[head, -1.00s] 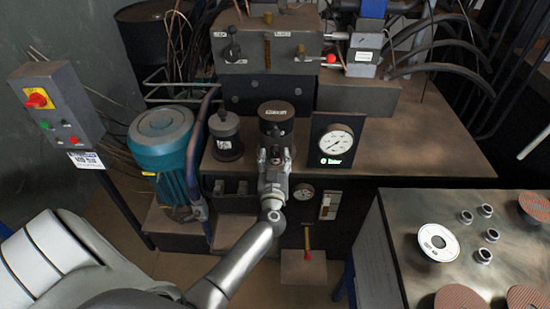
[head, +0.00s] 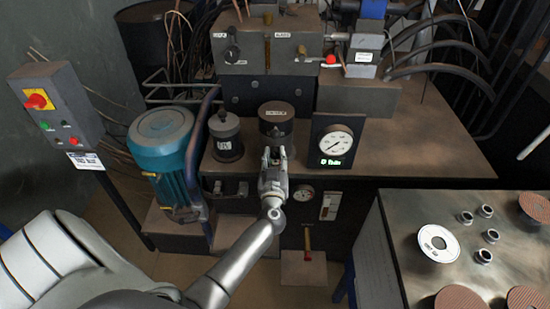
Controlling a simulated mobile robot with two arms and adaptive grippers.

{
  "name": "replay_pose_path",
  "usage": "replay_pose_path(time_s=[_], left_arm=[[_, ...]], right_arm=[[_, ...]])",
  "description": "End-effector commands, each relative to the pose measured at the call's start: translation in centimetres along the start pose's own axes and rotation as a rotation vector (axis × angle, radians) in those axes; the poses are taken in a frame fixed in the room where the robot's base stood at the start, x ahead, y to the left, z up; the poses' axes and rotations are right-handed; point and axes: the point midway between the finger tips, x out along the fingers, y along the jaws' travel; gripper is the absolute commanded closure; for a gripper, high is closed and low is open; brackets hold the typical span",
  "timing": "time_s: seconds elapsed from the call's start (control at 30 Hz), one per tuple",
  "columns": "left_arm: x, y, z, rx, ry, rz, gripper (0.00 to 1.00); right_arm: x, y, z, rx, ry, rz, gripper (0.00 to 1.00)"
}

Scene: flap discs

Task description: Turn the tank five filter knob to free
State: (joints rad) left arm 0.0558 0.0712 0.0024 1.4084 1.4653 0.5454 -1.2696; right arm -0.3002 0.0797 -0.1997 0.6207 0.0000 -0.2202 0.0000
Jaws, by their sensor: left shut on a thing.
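A dark cylindrical filter housing (head: 276,118) with a small pale label stands on the machine's bench top. My left gripper (head: 274,158) is at the front of this housing, its fingers pointing up and away from me. It is shut on a small part there, which I take to be the filter knob; the fingers hide nearly all of it. The knob's marks and the label's words are too small to read. My right gripper is not in view.
A second, smaller dark canister (head: 225,136) stands left of the housing. A round gauge (head: 336,142) with a green readout stands close on the right. A teal motor (head: 161,140) is at the left. A table with discs and rings (head: 400,262) is at the lower right.

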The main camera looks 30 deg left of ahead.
Motion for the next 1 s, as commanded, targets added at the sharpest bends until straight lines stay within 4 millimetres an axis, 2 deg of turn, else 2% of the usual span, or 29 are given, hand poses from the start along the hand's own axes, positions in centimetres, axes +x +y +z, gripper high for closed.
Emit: replay_pose_path(time_s=[0.37,1.0], left_arm=[[-0.05,0.03,0.0,-0.208,-0.003,0.0,0.95],[-0.04,-0.07,0.2,-0.814,-0.002,-0.001,0.95]], right_arm=[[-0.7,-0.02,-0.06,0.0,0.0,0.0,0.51],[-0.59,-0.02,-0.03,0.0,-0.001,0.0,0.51]])
